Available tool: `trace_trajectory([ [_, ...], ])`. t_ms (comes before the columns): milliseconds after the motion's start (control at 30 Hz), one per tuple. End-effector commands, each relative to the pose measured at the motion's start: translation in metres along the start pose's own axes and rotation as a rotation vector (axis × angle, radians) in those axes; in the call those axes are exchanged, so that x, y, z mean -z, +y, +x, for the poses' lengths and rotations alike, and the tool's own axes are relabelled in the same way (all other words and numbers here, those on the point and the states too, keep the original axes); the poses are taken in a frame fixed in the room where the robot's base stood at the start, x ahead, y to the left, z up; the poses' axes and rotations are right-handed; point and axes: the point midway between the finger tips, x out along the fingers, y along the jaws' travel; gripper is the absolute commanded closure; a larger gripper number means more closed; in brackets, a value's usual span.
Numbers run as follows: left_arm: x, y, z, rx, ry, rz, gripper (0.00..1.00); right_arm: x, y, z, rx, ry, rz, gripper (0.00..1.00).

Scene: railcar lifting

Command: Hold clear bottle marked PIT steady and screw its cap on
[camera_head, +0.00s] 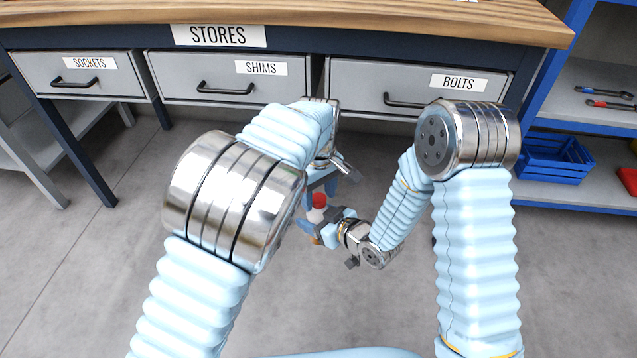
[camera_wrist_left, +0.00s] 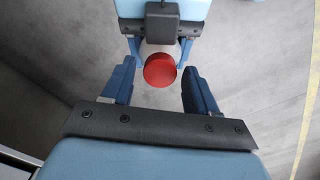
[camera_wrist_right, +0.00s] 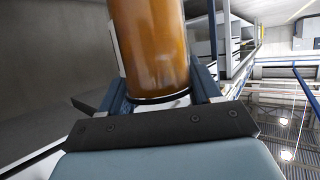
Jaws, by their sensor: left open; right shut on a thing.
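The bottle (camera_head: 316,215) is upright in front of the bench, with a red cap (camera_head: 319,200) at its top. In the right wrist view the bottle (camera_wrist_right: 150,45) looks amber inside; no PIT mark can be read. My right gripper (camera_head: 322,228) is shut on the bottle from the side. My left gripper (camera_head: 321,187) is open above the bottle. In the left wrist view the red cap (camera_wrist_left: 160,70) lies between the two open fingers, with a gap on both sides. Whether the cap is threaded on cannot be told.
A workbench (camera_head: 340,20) with drawers marked SOCKETS, SHIMS (camera_head: 230,80) and BOLTS (camera_head: 425,88) stands behind my arms. A blue shelf at the right holds a blue crate (camera_head: 550,160) and tools. The grey floor around the bottle is clear.

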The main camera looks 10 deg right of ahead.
Motion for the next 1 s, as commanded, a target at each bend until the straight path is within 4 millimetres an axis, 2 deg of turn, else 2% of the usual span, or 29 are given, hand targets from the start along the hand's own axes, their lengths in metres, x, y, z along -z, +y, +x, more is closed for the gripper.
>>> trace_trajectory([
  [300,0.0002,0.0001,0.0025,-0.001,0.0,-0.001,0.42,0.0005,0.0,0.0,0.0,0.001,0.0,1.0],
  [367,0.0001,0.0001,0.0025,-0.001,0.0,-0.001,0.49,0.0005,0.0,0.0,0.0,0.001,0.0,1.0],
  [700,0.0,0.0001,0.0023,-0.001,0.0,0.0,1.0,0.0005,0.0,0.0,0.0,0.001,0.0,1.0],
  [767,0.0001,0.0,0.0024,-0.001,-0.001,0.015,1.0,0.0005,0.0,0.0,0.0,0.001,0.0,1.0],
  [900,-0.0001,-0.0001,0.0024,-0.002,-0.004,0.218,1.0,0.0005,0.0,0.0001,0.0,0.001,0.0,1.0],
  [1000,-0.0003,0.0001,0.0024,-0.002,-0.002,0.296,1.0,0.0005,0.0001,0.0001,0.0,0.001,0.0,1.0],
])
